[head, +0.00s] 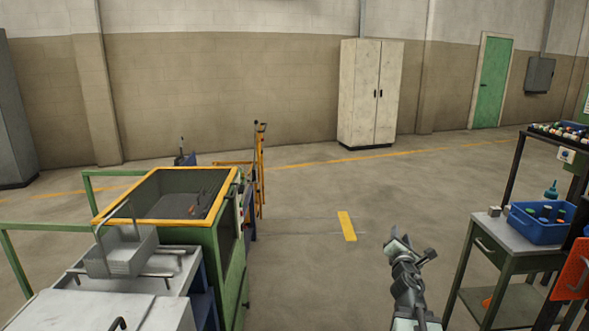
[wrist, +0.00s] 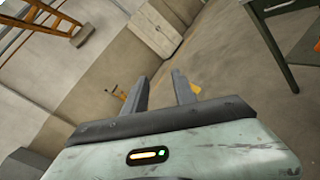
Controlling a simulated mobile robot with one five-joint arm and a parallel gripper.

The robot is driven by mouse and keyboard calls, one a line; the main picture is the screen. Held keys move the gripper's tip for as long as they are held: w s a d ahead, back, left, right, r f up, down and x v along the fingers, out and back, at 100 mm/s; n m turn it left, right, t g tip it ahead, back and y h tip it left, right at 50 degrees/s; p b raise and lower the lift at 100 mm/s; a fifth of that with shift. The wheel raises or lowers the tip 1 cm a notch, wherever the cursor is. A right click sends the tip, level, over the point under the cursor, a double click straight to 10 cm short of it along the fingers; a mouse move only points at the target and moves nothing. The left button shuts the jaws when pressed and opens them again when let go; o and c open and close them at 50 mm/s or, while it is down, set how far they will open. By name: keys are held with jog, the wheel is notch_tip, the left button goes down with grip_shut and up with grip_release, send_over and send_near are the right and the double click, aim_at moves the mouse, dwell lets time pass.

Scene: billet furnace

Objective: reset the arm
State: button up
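My gripper (head: 412,246) is at the lower right of the head view, raised over open floor between the green machine and the workbench. In the wrist view my gripper (wrist: 160,88) shows its two fingers apart with nothing between them. The wrist view is tilted, with floor and wall beyond the fingers.
A green machine with a yellow-framed top (head: 165,222) stands at left, with a metal box (head: 122,255) near it. A workbench (head: 505,237) with a blue bin (head: 540,226) is at right. A white cabinet (head: 369,95) stands at the back wall. The floor between is clear.

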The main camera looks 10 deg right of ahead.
jog(key=a+f+m+g+y, duration=0.1)
jog(key=a+f+m+g, duration=0.2)
jog(key=a+f+m, duration=0.45)
jog(key=a+f+m+g+y, duration=0.1)
jog(key=a+f+m+g, duration=0.3)
jog(key=a, duration=0.7)
jog(key=s+a+f+m+g+y, duration=0.4)
jog(key=s+a+f+m+g, duration=0.3)
jog(key=s+a+f+m, duration=0.45)
jog(key=s+m+g+y, duration=0.1)
jog(key=s+g, duration=0.2)
jog(key=s, duration=0.3)
notch_tip(320, 180, up, 15)
jog(key=p, duration=1.6)
jog(key=shift+r+t, duration=0.2)
jog(key=shift+t, duration=0.1)
jog(key=shift+s, duration=0.1)
